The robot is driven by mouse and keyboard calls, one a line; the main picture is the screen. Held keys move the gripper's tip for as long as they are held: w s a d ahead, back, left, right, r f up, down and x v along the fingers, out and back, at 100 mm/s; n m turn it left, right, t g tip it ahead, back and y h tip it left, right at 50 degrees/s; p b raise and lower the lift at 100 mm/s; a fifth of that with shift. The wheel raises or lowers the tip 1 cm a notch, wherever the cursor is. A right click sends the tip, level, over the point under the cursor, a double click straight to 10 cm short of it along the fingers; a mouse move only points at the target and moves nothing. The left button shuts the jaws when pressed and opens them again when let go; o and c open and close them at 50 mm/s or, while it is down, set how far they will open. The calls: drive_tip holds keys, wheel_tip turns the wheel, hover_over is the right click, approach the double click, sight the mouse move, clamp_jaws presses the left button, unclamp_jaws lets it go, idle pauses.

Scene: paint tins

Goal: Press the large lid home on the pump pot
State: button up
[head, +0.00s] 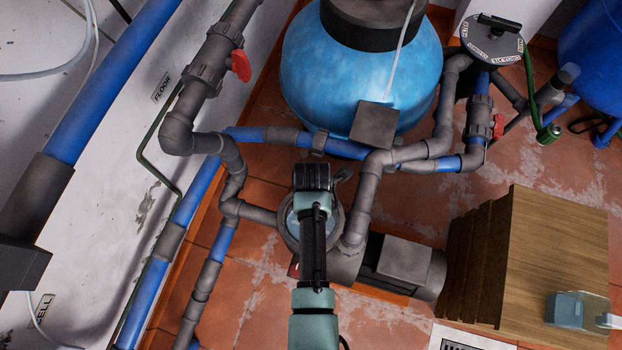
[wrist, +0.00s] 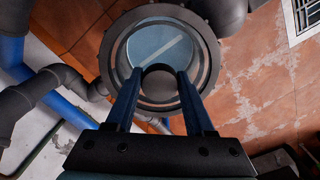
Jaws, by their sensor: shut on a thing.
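The pump pot (head: 345,238) stands at the middle of the head view, mostly hidden under my arm. In the wrist view its dark grey round rim (wrist: 105,62) surrounds the large lid (wrist: 150,42), which has a clear, bluish window and a grey ring. A sliver of the lid also shows left of my arm in the head view (head: 291,222). My gripper (wrist: 158,76) is shut on the lid's dark round knob, one blue finger on each side. The lid looks roughly centred over the pot; I cannot tell whether it is fully seated.
Grey and blue pipes (head: 236,185) run close around the pot. A large blue tank (head: 345,75) stands behind it. The pump's grey motor block (head: 402,260) and a wooden box (head: 535,255) are to the right. Bare tiled floor (head: 260,290) shows at the lower left.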

drive_tip(key=shift+f+b, duration=1.9)
drive_tip(key=shift+f, duration=0.95)
drive_tip(key=shift+f, duration=1.05)
drive_tip(key=o, duration=1.2)
wheel_tip(320, 180, up, 13)
drive_tip(key=p, duration=0.5)
